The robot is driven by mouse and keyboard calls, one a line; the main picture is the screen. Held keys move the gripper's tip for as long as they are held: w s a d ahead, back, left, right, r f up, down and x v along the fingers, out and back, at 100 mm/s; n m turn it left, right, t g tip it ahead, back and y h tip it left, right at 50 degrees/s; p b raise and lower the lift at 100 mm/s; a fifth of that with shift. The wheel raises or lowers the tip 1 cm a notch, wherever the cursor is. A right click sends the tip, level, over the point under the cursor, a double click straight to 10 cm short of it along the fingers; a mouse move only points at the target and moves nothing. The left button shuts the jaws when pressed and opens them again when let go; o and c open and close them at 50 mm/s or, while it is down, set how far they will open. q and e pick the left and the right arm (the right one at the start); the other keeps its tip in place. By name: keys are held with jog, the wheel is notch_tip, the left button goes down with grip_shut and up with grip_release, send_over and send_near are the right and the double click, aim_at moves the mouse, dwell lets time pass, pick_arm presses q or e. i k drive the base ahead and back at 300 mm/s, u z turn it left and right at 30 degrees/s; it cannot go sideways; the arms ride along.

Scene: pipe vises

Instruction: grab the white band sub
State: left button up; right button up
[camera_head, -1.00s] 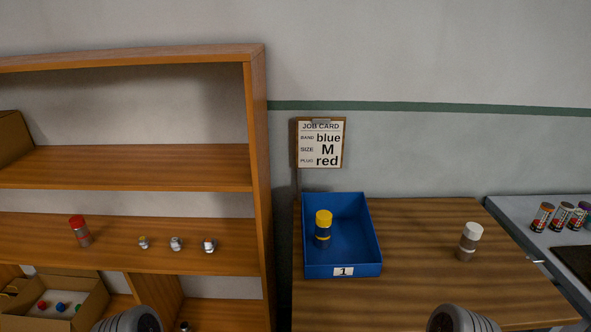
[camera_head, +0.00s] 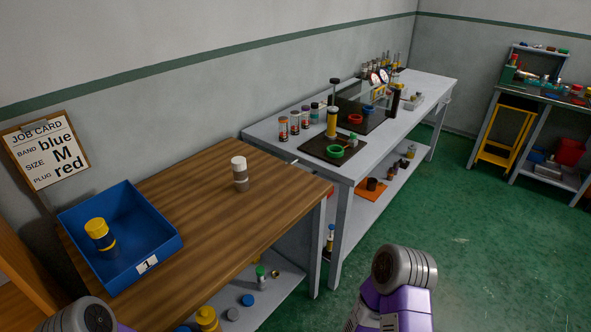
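A small cylinder with a white top and a brown-grey body with a pale band (camera_head: 240,173) stands upright on the wooden table (camera_head: 215,225). It is the piece that best fits the white band sub, though its band is too small to read surely. A yellow-topped dark cylinder with a yellow band (camera_head: 100,235) is in the blue tray (camera_head: 165,245), marked 1. Grey and purple parts of my two arms show at the bottom edge, well apart from the white-topped cylinder. Neither gripper's fingers are in view.
A grey bench (camera_head: 275,130) beyond the table holds several banded cylinders and a dark mat (camera_head: 318,147) with a green ring. A job card (camera_head: 45,150) hangs at left. Yellow and blue parts lie on a shelf under the table. Green floor (camera_head: 480,240) is open at right.

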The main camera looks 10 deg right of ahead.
aim_at(241, 179)
jog(key=z, duration=2.1)
jog(key=i, duration=1.65)
jog(key=u, duration=3.7)
